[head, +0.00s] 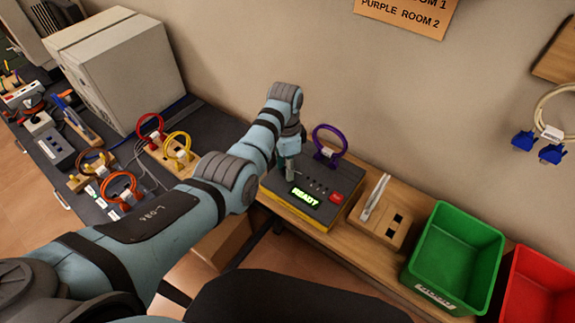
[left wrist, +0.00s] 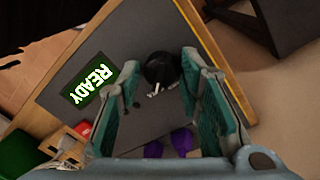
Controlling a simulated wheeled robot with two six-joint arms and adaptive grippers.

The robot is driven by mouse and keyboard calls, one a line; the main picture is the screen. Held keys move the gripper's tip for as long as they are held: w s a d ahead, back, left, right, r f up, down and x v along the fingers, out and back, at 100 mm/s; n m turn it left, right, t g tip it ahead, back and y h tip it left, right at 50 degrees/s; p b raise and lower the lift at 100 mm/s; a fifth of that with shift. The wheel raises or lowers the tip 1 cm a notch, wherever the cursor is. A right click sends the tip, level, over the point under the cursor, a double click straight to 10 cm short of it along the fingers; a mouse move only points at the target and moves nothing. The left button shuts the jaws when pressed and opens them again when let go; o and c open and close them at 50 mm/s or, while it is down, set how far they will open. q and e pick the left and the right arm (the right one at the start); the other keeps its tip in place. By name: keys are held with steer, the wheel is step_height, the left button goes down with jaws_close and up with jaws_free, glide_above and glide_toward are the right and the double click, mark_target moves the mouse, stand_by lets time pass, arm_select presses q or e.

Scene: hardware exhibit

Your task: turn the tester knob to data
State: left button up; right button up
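The tester (head: 318,212) is a dark-topped box with yellowish sides, a green READY display (head: 305,197) and a red button (head: 337,198). In the left wrist view its dark panel (left wrist: 105,45) and display (left wrist: 90,82) show at an angle. The round black knob (left wrist: 161,67) lies between my left gripper's fingertips (left wrist: 161,62), which stand apart on either side of it; contact is not clear. Small white marks show beside the knob, too small to read. In the head view my left gripper (head: 290,160) points down over the tester's back left and hides the knob. My right gripper is not in view.
A purple cable coil (head: 329,141) stands close behind the tester. To the right are a wooden block (head: 382,213), a green bin (head: 455,252) and a red bin (head: 543,290). Cable coils, tools and a large beige case (head: 125,75) crowd the left bench.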

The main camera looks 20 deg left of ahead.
arm_select(q)
steer(key=shift+o, duration=0.5)
steer(key=shift+r, duration=0.15)
steer(key=r, duration=0.7)
steer(key=shift+w+a+r, duration=0.1)
steer(key=shift+w+r, duration=0.05)
steer(key=shift+w, duration=0.05)
